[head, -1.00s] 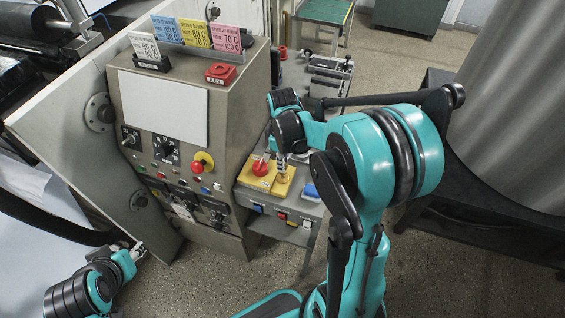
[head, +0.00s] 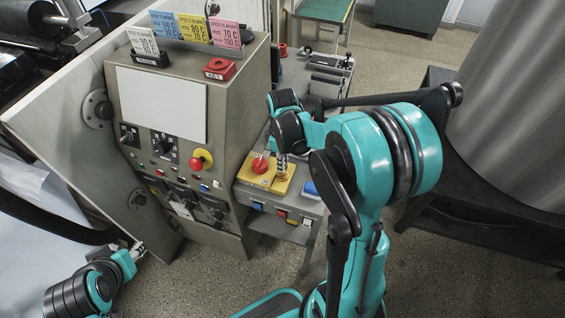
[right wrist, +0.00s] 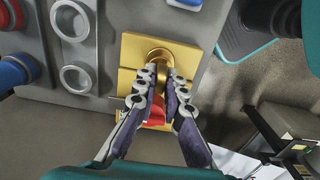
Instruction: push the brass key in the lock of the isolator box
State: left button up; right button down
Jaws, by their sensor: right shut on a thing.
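The isolator box (head: 255,178) is yellow with a red knob (head: 260,165) and stands on the small grey side panel. In the right wrist view its yellow face (right wrist: 131,55) shows a round brass lock (right wrist: 160,57) just past my fingertips. My right gripper (head: 281,170) points down at the box, beside the red knob. In the right wrist view my right gripper (right wrist: 161,82) has its fingers close together in front of the lock. It is shut on the brass key, which the fingers mostly hide. My left gripper (head: 138,250) is low at the left, away from the box; its jaws are too small to read.
A grey control cabinet (head: 160,105) with knobs, a red-and-yellow stop button (head: 201,160) and coloured cards stands left of the box. Blue, red and yellow buttons line the panel below the box. A blue part (head: 311,188) sits right of it. Open floor lies in front.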

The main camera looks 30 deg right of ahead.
jog(key=shift+f+b, duration=0.7)
jog(key=shift+f, duration=0.25)
jog(key=c, duration=1.5)
grip_release()
jog(key=shift+c, duration=0.2)
notch_tip(320, 180, up, 12)
jog(key=shift+r, duration=0.1)
jog(key=s+a+f+m+t, duration=0.1)
jog(key=s+a+m+t, duration=0.6)
jog(key=s+a, duration=0.3)
jog(key=shift+s+a+f+m, duration=0.3)
jog(key=shift+s+m, duration=0.2)
jog(key=shift+m, duration=0.1)
